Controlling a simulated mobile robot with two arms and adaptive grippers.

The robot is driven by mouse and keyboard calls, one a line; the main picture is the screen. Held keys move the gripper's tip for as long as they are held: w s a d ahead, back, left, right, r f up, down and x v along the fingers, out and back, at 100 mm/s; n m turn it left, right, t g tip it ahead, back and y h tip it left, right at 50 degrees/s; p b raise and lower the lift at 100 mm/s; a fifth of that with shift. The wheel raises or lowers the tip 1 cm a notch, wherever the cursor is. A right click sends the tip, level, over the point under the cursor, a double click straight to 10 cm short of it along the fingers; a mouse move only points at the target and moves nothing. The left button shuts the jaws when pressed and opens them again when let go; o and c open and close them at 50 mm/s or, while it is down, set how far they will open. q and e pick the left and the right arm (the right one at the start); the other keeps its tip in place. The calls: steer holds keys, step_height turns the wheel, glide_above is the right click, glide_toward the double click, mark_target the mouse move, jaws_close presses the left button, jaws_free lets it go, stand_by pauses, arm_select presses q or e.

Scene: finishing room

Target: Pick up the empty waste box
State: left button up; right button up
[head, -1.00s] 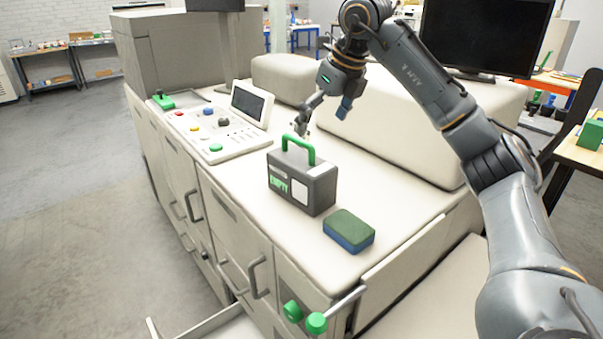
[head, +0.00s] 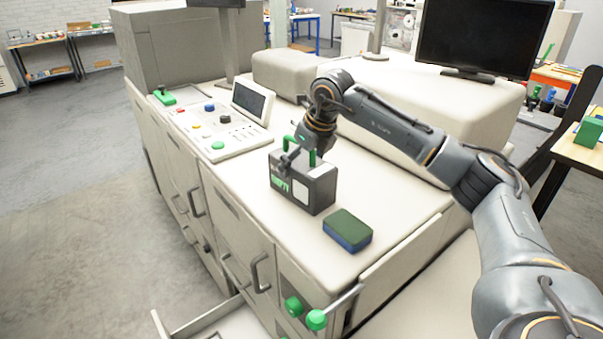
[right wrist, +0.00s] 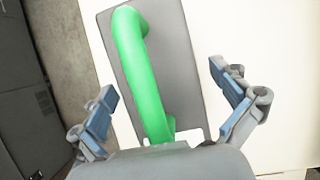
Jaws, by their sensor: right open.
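The waste box (head: 318,191) is a dark grey box with a green handle on top and a green-and-white label on its front. It stands upright on the cream machine top. My right gripper (head: 287,163) is at the handle, partly hiding it in the head view. In the right wrist view my right gripper (right wrist: 168,112) is open, with a blue-padded finger on each side of the green handle (right wrist: 142,75). The fingers look apart from the handle. The grey box top (right wrist: 183,60) shows beneath it. My left gripper is not in view.
A green-and-blue sponge-like block (head: 347,231) lies just right of the box. A control panel (head: 219,134) with buttons and a small screen is to its left. A raised cream housing (head: 420,125) stands behind. An open drawer (head: 205,322) juts out at the front bottom.

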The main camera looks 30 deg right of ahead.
steer(key=c, duration=1.4)
steer(key=shift+r, duration=0.2)
